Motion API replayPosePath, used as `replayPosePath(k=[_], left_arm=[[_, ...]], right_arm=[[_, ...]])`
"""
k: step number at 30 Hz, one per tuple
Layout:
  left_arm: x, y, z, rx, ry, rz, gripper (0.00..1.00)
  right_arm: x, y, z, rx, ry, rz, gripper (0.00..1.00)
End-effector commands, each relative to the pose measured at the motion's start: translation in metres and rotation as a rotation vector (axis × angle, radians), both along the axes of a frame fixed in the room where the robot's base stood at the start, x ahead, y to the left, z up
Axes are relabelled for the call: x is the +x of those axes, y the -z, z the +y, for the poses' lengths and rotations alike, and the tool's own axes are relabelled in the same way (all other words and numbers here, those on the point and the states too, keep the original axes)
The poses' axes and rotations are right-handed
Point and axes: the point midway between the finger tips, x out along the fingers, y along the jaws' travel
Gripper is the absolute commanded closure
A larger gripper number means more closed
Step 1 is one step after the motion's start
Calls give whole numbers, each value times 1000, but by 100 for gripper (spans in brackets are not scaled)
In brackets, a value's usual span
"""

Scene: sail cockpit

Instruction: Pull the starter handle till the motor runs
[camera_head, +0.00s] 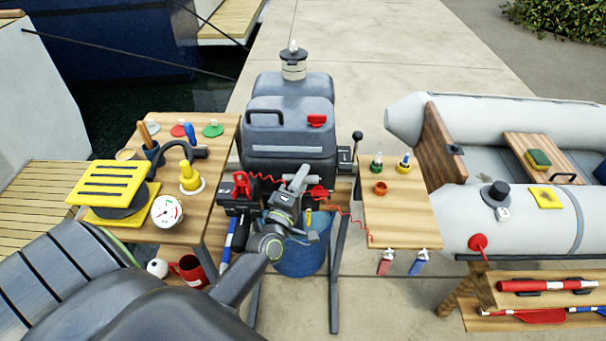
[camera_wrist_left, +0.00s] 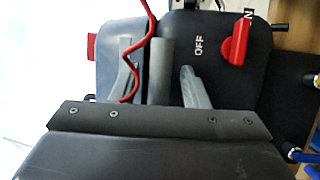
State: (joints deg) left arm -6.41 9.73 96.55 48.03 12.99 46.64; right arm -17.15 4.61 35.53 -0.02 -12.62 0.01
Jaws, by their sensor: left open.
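The grey outboard motor (camera_head: 290,140) stands in the middle of the head view, with a red grip-shaped part (camera_head: 317,120) on the front of its cover. My left gripper (camera_head: 298,180) is open in front of and below the motor cover, apart from that red part. In the left wrist view my left gripper (camera_wrist_left: 162,80) points at the motor's front; a grey bar shows between its fingers, and I cannot tell what it is. My right gripper is not in view.
A red coiled cord (camera_wrist_left: 140,45) hangs close by my fingers. A red switch (camera_wrist_left: 235,43) sits beside the label OFF. A blue bucket (camera_head: 300,258) stands below the motor. Wooden tables (camera_head: 398,215) with small items flank it, and a grey inflatable boat (camera_head: 400,120) lies right.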

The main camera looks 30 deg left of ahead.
Motion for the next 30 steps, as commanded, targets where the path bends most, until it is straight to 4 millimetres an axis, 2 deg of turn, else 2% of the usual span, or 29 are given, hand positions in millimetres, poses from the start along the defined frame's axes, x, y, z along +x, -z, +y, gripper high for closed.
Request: replayPosePath(k=[11,21,30], left_arm=[[6,-1,1,1,0,0,59],[6,-1,1,0,0,1,100],[5,0,1,0,0,2,100]], right_arm=[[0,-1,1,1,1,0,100],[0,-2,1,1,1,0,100],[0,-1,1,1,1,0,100]])
